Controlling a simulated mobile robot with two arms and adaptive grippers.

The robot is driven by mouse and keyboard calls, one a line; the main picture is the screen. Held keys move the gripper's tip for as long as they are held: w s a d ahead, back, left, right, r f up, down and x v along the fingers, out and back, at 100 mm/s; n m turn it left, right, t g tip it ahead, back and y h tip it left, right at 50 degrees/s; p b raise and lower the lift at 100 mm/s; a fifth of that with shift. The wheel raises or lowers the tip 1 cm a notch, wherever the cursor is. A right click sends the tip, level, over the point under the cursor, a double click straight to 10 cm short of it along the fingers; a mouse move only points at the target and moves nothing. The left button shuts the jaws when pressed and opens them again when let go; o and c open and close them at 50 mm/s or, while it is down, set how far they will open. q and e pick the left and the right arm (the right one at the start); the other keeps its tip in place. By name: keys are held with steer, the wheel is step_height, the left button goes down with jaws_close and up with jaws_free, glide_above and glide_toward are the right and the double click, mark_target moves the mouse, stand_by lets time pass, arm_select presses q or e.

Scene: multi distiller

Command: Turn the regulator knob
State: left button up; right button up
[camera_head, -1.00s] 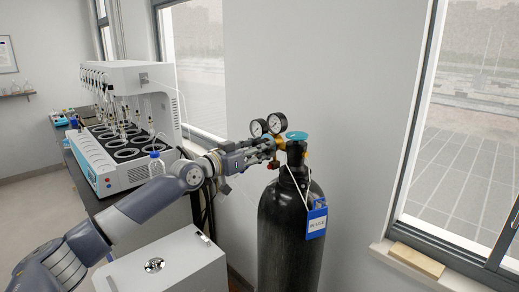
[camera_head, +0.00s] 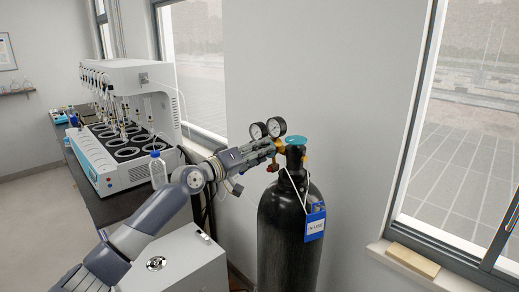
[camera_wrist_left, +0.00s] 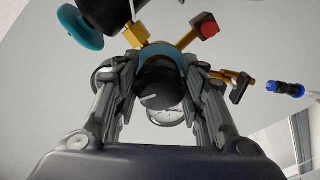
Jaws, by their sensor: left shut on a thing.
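The regulator with two round gauges (camera_head: 267,128) sits at the top of a black gas cylinder (camera_head: 289,232). My left gripper (camera_head: 273,149) reaches it from the left, just below the gauges. In the left wrist view, the dark regulator knob (camera_wrist_left: 160,88) with a pale mark on its face lies between the two fingers of my left gripper (camera_wrist_left: 160,95), which are shut on it. Brass fittings (camera_wrist_left: 188,40) and a red cap (camera_wrist_left: 205,25) show behind the knob. The knob is hidden by the gripper in the head view. My right gripper is not in view.
A teal valve handwheel (camera_head: 297,138) tops the cylinder, and a blue tag (camera_head: 315,222) hangs on it. At left a white multi distiller (camera_head: 130,110) and a blue-capped bottle (camera_head: 157,170) stand on a dark bench. A window sill (camera_head: 425,270) is at right.

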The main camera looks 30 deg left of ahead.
arm_select(q)
steer(key=shift+r+n, duration=0.1)
steer(key=shift+n, duration=0.5)
steer(key=shift+n+p, duration=0.3)
steer(key=o, duration=1.1)
steer(key=shift+s+a, duration=0.1)
steer(key=shift+v, duration=5.95)
